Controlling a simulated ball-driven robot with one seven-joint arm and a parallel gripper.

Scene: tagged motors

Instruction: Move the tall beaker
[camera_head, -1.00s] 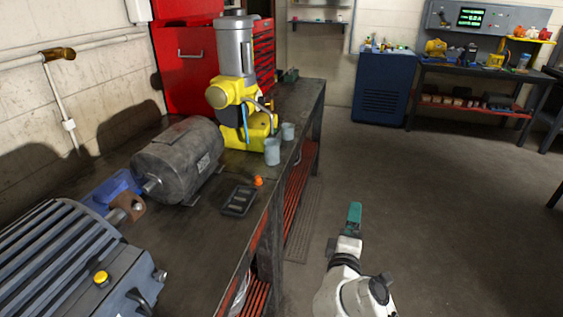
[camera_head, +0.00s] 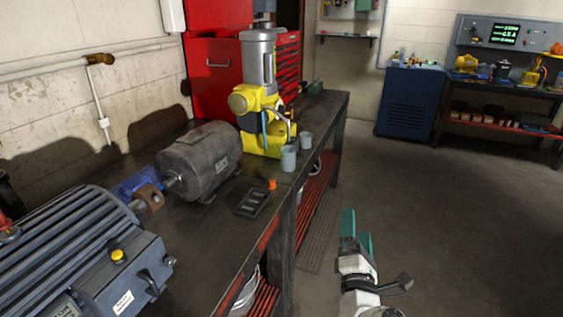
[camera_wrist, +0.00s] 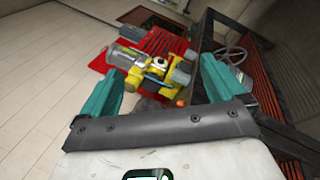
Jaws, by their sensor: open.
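Two grey-blue beakers stand upright on the workbench (camera_head: 238,240) near its right edge. The nearer one (camera_head: 288,159) looks the larger and taller; the other beaker (camera_head: 306,141) stands just behind it to the right. My gripper (camera_head: 357,236) is open and empty, with teal fingers. It is over the open floor to the right of the bench, apart from both beakers. In the wrist view my gripper (camera_wrist: 151,66) shows its two fingers spread wide, with the yellow machine between them.
A yellow and grey machine (camera_head: 262,100) stands behind the beakers. A grey motor (camera_head: 200,160), a black tray (camera_head: 251,203) and a small orange item (camera_head: 272,184) are on the bench to the left and front. The floor (camera_head: 440,220) to the right is clear.

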